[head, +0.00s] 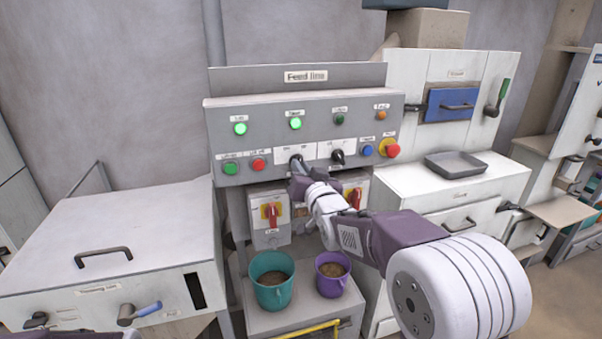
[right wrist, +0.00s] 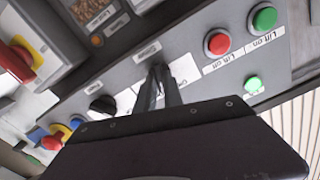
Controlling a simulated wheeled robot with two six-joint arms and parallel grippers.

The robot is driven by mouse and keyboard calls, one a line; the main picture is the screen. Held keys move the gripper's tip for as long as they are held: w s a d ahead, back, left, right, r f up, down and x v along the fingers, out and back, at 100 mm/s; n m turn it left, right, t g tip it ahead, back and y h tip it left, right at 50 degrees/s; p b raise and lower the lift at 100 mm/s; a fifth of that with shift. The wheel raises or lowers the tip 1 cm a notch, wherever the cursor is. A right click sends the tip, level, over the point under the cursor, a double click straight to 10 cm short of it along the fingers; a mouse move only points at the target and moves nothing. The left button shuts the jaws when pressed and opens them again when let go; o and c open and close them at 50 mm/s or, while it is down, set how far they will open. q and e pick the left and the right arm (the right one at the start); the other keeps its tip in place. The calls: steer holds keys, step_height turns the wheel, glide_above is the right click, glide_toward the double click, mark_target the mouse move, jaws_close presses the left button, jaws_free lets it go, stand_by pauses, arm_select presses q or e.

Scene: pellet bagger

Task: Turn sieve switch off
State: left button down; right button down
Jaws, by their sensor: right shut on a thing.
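The control panel (head: 305,125) stands at the centre, under a "Feed line" sign. My right gripper (head: 299,174) is at the left of two black rotary switches (head: 296,159) on its front. The right wrist view shows my gripper's fingers (right wrist: 160,78) close together, shut on this switch, whose knob is mostly hidden between them. The other rotary switch (head: 337,157) is just to the right and free; it also shows in the right wrist view (right wrist: 102,105). Two green lamps (head: 295,124) above are lit. My left gripper is not in view.
Green (head: 230,168) and red (head: 258,164) buttons sit left of the switch. A blue button (head: 367,150) and a red emergency stop (head: 390,148) sit right. Red-handled isolators (head: 271,214) and teal (head: 272,291) and purple (head: 332,283) buckets are below.

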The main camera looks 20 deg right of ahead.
steer(key=shift+f+n+b, duration=0.1)
steer(key=shift+n+b, duration=3)
steer(key=shift+n, duration=1.7)
steer(key=c, duration=1.5)
jaws_free()
steer(key=shift+o, duration=0.2)
steer(key=s, duration=0.9)
steer(key=shift+b, duration=0.45)
steer(key=shift+d, duration=0.1)
